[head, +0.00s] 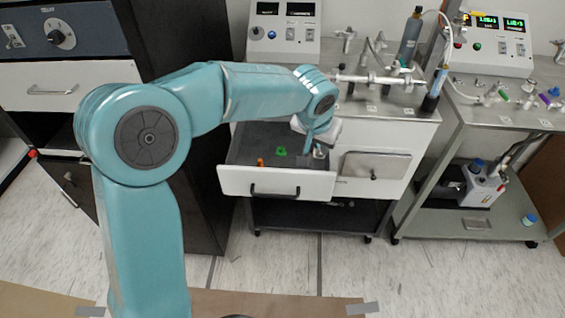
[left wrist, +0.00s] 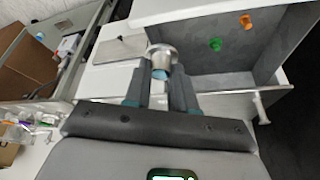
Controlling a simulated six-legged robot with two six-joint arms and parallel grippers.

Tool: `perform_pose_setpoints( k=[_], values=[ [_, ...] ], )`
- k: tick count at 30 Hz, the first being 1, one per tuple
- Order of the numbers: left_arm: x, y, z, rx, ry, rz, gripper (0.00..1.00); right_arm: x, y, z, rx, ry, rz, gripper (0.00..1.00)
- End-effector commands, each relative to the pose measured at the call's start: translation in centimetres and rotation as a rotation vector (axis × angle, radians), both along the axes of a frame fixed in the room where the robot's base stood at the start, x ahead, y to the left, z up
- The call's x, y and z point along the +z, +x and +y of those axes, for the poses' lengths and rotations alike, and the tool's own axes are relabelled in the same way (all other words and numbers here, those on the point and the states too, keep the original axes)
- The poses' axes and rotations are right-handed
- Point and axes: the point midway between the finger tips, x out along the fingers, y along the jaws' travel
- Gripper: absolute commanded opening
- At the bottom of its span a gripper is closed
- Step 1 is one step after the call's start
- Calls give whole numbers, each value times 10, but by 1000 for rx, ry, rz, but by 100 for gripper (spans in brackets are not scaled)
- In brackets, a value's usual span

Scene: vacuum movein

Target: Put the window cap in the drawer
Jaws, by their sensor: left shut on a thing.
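The window cap (left wrist: 160,56) is a small silvery round piece with a flange. It sits between the fingertips of my left gripper (left wrist: 160,80), which is shut on it. In the head view my left gripper (head: 318,148) reaches down at the right side of the open drawer (head: 270,183), and the cap is only a small grey spot there. The drawer has a white front with a black handle and a grey inside, which also shows in the left wrist view (left wrist: 215,86). In that view the cap overlaps the drawer's side edge; its exact height is unclear. My right gripper is out of view.
A green piece (head: 281,152) and an orange piece (head: 260,162) lie in the drawer, with bare floor around them. Glassware and a metal pipe assembly (head: 380,80) stand on the bench above. A dark cabinet (head: 190,40) stands left.

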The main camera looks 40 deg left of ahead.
Motion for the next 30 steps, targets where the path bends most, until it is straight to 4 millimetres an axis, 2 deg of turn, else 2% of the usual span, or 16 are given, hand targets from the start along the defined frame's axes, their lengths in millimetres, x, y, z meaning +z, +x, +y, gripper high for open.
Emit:
perform_pose_setpoints(
  k=[1, 4, 9, 12, 14, 17, 27, 30],
  values=[
    [-16, 12, 18, 48, 4, -5, 0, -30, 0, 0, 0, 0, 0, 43],
    [-9, 26, 48, 131, 4, -3, 0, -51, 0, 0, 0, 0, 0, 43],
    [15, 35, 81, 222, -12, 1, 0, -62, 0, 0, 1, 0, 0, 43],
    [23, 36, 90, 247, -17, 2, 0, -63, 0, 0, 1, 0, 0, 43],
    [19, 35, 93, 253, -19, 4, 0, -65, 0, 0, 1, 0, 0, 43],
    [-2, 34, 93, 254, -20, 9, 0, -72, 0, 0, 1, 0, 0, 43],
    [-100, 33, 92, 252, -19, 8, 0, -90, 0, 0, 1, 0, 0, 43],
    [-118, 33, 91, 252, -20, 6, 0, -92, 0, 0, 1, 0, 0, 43]
  ],
)
